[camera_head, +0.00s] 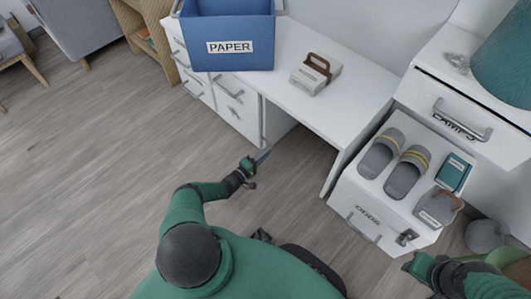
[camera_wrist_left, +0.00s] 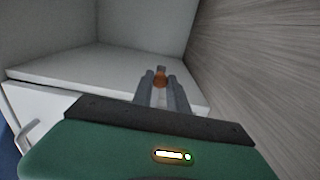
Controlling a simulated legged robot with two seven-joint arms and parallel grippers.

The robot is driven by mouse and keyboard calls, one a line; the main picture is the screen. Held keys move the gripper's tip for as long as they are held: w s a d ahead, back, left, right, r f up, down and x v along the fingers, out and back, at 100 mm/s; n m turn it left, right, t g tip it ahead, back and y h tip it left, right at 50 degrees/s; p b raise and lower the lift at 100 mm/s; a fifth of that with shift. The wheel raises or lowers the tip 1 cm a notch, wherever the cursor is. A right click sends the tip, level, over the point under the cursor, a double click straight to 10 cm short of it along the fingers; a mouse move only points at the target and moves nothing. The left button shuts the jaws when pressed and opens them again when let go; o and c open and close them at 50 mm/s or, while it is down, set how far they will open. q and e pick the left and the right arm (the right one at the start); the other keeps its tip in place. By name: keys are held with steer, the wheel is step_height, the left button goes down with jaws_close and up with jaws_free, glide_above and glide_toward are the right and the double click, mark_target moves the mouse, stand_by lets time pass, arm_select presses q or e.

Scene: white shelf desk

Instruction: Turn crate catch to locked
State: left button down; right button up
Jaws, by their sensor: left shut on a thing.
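A white crate-like box (camera_head: 343,200) stands at the right in the head view. A small dark metal catch (camera_head: 406,237) sits at the right of its front face; its setting is too small to tell. My left gripper (camera_head: 264,151) is in front of the desk's open knee space, well left of the catch. In the left wrist view its fingers (camera_wrist_left: 161,84) are shut on a small orange-brown thing (camera_wrist_left: 161,75), mostly hidden between them. My right gripper (camera_head: 413,266) is at the lower right, just below the catch; its fingers do not show clearly.
The desk (camera_head: 285,45) carries a blue PAPER bin (camera_head: 228,47) and another handled block (camera_head: 315,75).

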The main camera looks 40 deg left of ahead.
arm_select(q)
steer(key=shift+d+f, duration=0.15)
steer(key=shift+d, duration=0.05)
steer(key=c, duration=1.3)
jaws_free()
steer(key=shift+f, duration=0.1)
steer(key=shift+a, duration=0.1)
steer(key=s+a+p, duration=0.1)
steer(key=s+p, duration=0.3)
steer(key=s, duration=1.2)
steer(key=shift+s+a, duration=0.15)
steer(key=shift+s, duration=0.25)
